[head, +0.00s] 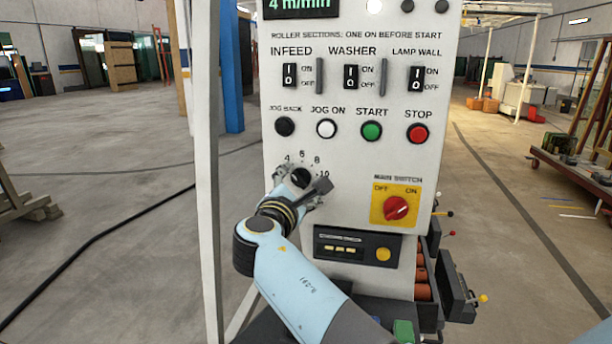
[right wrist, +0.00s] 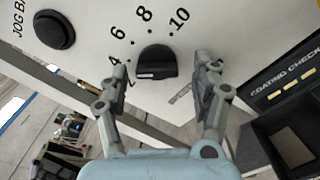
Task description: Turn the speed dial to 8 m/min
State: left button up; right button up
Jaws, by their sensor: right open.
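The speed dial (head: 300,176) is a black knob on the white control panel, with numbers 4, 6, 8 and 10 arced above it. It also shows in the right wrist view (right wrist: 158,62); which number it points to is hard to tell. The display (head: 300,5) at the top reads 4 m/min. My right gripper (head: 304,184) is open in front of the dial. In the right wrist view my right gripper (right wrist: 164,74) has one finger on each side of the knob, with visible gaps. My left gripper is not in view.
Above the dial is a row of buttons, including black JOG BACK (head: 284,126) and green START (head: 372,131). A red main switch (head: 396,208) on a yellow plate sits right of the dial. A coating-check box (head: 356,246) juts out below. A pale post (head: 205,150) stands left of the panel.

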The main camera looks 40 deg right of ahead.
jog(key=shift+w+d, duration=0.15)
jog(key=shift+w, duration=0.05)
jog(key=shift+s+a+r, duration=0.1)
jog(key=shift+a+r, duration=0.05)
jog(key=shift+a, duration=0.05)
jog(key=shift+c, duration=2.2)
jog(key=shift+d, duration=0.1)
jog(key=c, duration=0.7)
jog(key=shift+f+m+b, duration=0.2)
jog(key=shift+m+b, duration=0.3)
jog(key=shift+b, duration=0.2)
jog(key=m+b, duration=1.1)
jog(key=b, duration=0.2)
jog(key=shift+f, duration=0.1)
pick_arm(q)
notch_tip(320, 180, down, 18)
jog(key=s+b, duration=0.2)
jog(key=b, duration=0.1)
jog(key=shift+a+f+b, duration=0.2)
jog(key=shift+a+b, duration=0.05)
jog(key=shift+b, duration=0.15)
pick_arm(e)
jog(key=shift+r+m, duration=0.2)
jog(key=shift+m, duration=1.8)
